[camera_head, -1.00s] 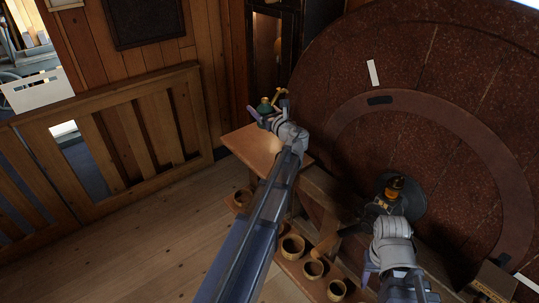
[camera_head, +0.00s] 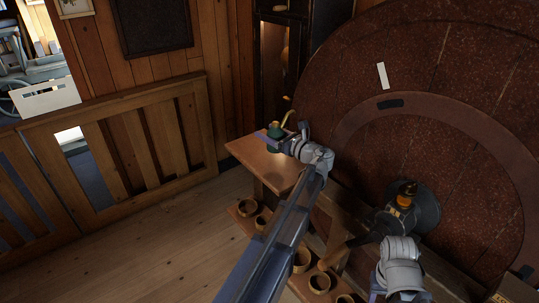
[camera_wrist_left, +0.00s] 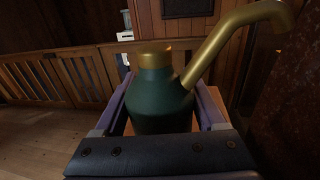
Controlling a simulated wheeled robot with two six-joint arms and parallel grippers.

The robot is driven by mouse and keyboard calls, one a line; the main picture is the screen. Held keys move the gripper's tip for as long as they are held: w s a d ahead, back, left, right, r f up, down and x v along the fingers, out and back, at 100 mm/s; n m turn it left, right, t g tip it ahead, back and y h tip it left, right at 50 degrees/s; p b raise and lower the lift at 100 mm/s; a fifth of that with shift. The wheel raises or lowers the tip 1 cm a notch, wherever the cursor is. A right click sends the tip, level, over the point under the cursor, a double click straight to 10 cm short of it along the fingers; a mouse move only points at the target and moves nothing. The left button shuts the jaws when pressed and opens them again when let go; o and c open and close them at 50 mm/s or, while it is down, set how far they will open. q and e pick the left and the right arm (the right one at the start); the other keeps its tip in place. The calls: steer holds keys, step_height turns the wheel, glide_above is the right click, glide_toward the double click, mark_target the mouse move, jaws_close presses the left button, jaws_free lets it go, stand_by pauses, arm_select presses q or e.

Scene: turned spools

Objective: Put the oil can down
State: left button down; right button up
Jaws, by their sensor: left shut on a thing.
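The oil can is dark green with a brass cap and a long bent brass spout. In the head view the oil can (camera_head: 274,142) is upright at the far end of the wooden bench top (camera_head: 255,158). My left gripper (camera_head: 283,141) is shut around its body. In the left wrist view the can (camera_wrist_left: 160,98) stands between the two fingers (camera_wrist_left: 160,112), spout to the upper right. Its base is hidden there, and I cannot tell whether it touches the bench. My right gripper (camera_head: 385,222) is at the lower right, partly hidden by its wrist; its jaws are unclear.
A large red-brown wheel (camera_head: 440,75) rises behind the bench at the right. A black disc with an amber-topped piece (camera_head: 406,190) is near my right gripper. Several small wooden bowls (camera_head: 247,207) sit below the bench top. A slatted wooden railing (camera_head: 120,160) stands left. The near bench top is clear.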

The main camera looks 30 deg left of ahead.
arm_select(q)
steer(key=shift+f+b, duration=2.05)
steer(key=shift+f, duration=0.55)
steer(key=shift+f, duration=0.25)
jaws_free()
steer(key=shift+r, duration=0.1)
steer(key=shift+r, duration=0.25)
steer(key=v, duration=1.2)
steer(key=shift+s+f, duration=0.1)
